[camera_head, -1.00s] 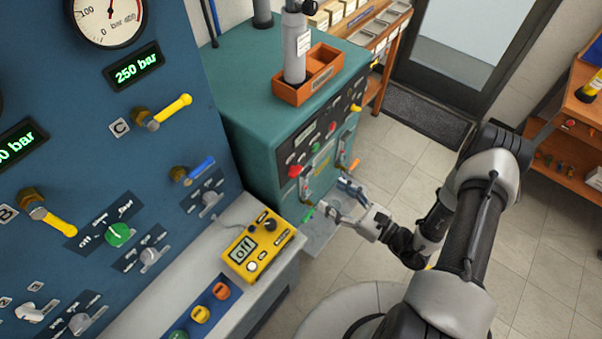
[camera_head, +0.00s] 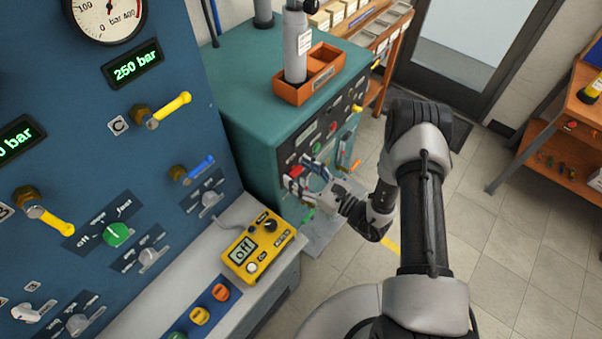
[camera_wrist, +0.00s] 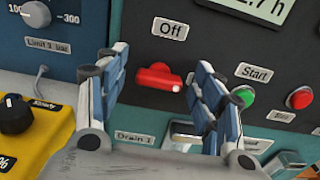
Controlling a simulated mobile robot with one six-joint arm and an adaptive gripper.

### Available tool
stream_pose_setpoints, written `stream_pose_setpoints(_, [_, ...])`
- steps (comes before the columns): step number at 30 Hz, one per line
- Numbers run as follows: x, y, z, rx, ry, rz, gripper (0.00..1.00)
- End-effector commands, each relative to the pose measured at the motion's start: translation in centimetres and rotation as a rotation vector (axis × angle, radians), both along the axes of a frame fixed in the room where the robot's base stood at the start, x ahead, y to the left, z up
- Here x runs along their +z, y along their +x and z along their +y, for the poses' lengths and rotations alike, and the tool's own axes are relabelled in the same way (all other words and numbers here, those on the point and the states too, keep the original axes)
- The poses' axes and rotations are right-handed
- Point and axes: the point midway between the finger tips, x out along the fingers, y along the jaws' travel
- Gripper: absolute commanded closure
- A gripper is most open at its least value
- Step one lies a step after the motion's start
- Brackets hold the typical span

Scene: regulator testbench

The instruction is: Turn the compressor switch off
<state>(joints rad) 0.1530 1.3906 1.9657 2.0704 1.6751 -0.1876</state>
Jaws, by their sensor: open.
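The compressor switch, a red handle (camera_wrist: 158,79), sits on the dark panel of the teal compressor cabinet (camera_head: 262,62), just below an "Off" label (camera_wrist: 169,30). Its handle lies roughly crosswise to that label in the wrist view. In the head view the red switch (camera_head: 296,171) shows beside my gripper's fingers. My gripper (camera_wrist: 161,70) is open, its blue-and-grey fingers to the left and right of the switch. Both fingers look apart from it; their exact depth cannot be told.
Right of the switch are a green Start button (camera_wrist: 243,95) and a red button (camera_wrist: 299,98). A "Drain 1" label (camera_wrist: 133,138) and a metal lever are below. A yellow box (camera_head: 257,250) reading "off" stands on the grey bench left of my gripper.

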Motion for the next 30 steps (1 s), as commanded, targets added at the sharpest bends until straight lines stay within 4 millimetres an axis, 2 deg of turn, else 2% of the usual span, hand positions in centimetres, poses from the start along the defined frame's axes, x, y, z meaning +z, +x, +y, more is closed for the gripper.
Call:
stream_pose_setpoints(2, [0.00, 0.00, -0.02, 0.000, 0.000, 0.000, 0.40])
stream_pose_setpoints(21, [-0.01, -0.02, -0.04, 0.000, 0.000, 0.000, 0.82])
stream_pose_setpoints(30, [-0.07, -0.04, -0.02, 0.000, -0.022, -0.028, 0.82])
